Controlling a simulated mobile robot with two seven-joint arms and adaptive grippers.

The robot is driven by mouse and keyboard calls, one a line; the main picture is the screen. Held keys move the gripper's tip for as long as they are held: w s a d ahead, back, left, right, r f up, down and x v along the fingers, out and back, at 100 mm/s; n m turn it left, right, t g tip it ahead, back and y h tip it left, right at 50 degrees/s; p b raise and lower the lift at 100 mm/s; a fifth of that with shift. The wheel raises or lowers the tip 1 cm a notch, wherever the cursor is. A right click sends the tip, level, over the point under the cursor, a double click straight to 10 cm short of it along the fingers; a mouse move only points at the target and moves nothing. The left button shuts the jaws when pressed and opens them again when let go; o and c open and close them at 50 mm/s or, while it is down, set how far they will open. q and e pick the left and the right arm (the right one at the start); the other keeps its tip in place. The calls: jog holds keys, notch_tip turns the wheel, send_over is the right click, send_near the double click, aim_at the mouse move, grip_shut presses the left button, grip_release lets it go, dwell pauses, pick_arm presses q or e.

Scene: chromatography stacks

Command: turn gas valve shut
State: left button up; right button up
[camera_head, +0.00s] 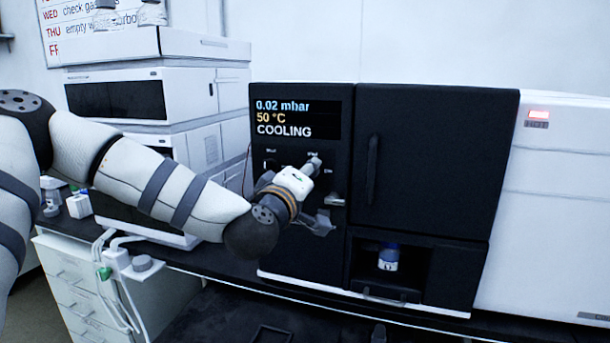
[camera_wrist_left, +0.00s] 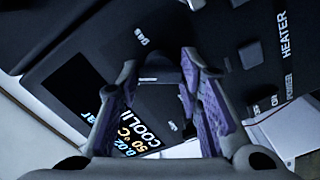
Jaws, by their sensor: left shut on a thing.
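The dark instrument (camera_head: 300,245) has a front panel whose display (camera_head: 297,118) reads 0.02 mbar, 50 °C, COOLING. My left gripper (camera_head: 318,190) is against this panel, below the display, and covers part of the controls. In the left wrist view, the two fingers of my left gripper (camera_wrist_left: 161,72) are around a dark knob (camera_wrist_left: 160,76), the gas valve, near a label that reads GAS. The gripper is shut on this knob. How far the knob is turned is hard to tell. My right gripper is not in view.
Beside the panel is a closed black door (camera_head: 435,165) with a vertical handle. Below it, a small vial (camera_head: 388,257) stands in a recess. A white unit (camera_head: 560,200) with a red HOT light is at right. Stacked white modules (camera_head: 150,98) stand behind my left arm.

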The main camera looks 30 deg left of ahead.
pick_arm(q)
jog(key=n, duration=0.5)
jog(key=shift+r+n, duration=0.1)
jog(key=shift+n, duration=0.6)
jog(key=o, duration=1.2)
jog(key=shift+w, duration=0.1)
jog(key=shift+c, duration=0.2)
jog(key=v, duration=0.7)
jog(key=shift+s, duration=0.3)
